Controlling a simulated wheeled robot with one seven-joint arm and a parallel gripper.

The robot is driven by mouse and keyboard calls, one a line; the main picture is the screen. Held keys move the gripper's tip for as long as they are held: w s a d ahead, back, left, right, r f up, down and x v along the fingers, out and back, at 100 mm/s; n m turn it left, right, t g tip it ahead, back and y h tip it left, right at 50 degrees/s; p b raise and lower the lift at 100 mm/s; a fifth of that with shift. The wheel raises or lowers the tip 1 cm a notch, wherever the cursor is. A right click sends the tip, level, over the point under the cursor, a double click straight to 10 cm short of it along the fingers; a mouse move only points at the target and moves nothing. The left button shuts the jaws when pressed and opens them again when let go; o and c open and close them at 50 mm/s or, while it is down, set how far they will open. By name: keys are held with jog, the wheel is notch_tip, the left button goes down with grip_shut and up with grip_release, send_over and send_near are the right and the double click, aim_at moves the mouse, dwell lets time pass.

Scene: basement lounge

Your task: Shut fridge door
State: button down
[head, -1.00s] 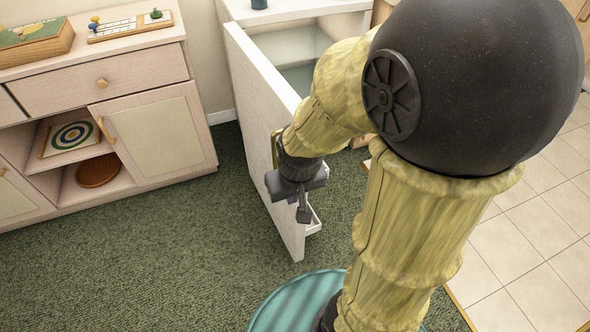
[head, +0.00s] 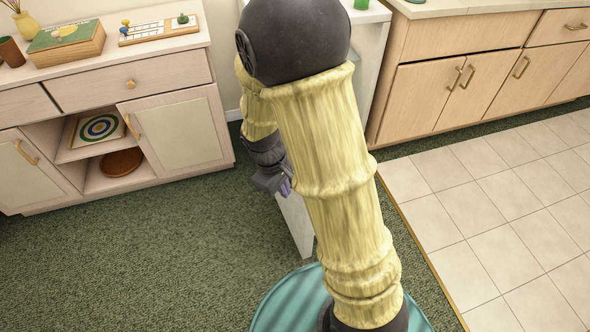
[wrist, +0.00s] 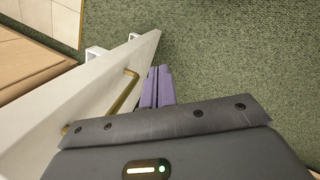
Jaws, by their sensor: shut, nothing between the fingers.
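The fridge door is a white slab standing open. In the head view only its lower outer part (head: 297,225) shows below my gripper; my arm hides the rest. In the wrist view the door (wrist: 95,85) runs along the left, with a brass bar handle (wrist: 124,97) on its outer face and a white shelf on its inner side. My gripper (head: 285,187) is at the door's outer side near its free edge. Its purple fingers (wrist: 157,84) are shut and empty, just right of the handle; I cannot tell whether they touch the door. The fridge body (head: 371,45) is partly hidden behind my arm.
A pale cabinet (head: 140,75) with a drawer and open shelves stands at the left. Wooden kitchen cupboards (head: 425,95) stand at the back right. Green carpet (head: 150,260) is clear left of the door; a tiled floor (head: 490,215) lies to the right.

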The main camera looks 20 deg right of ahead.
jog(key=w+a+f+n+t+h+p, duration=0.1)
jog(key=w+a+n+h+p, duration=0.4)
jog(key=n+p, duration=0.5)
jog(key=shift+w+a+f+n+h, duration=0.3)
jog(key=shift+w+n+h, duration=0.3)
jog(key=shift+n+h, duration=0.25)
jog(key=shift+d, duration=0.1)
jog(key=d+r+x, duration=0.2)
jog(key=x, duration=1)
jog(key=shift+d+f+p, duration=0.25)
jog(key=shift+p, duration=0.15)
jog(key=shift+w+d, duration=0.1)
jog(key=shift+w, duration=0.1)
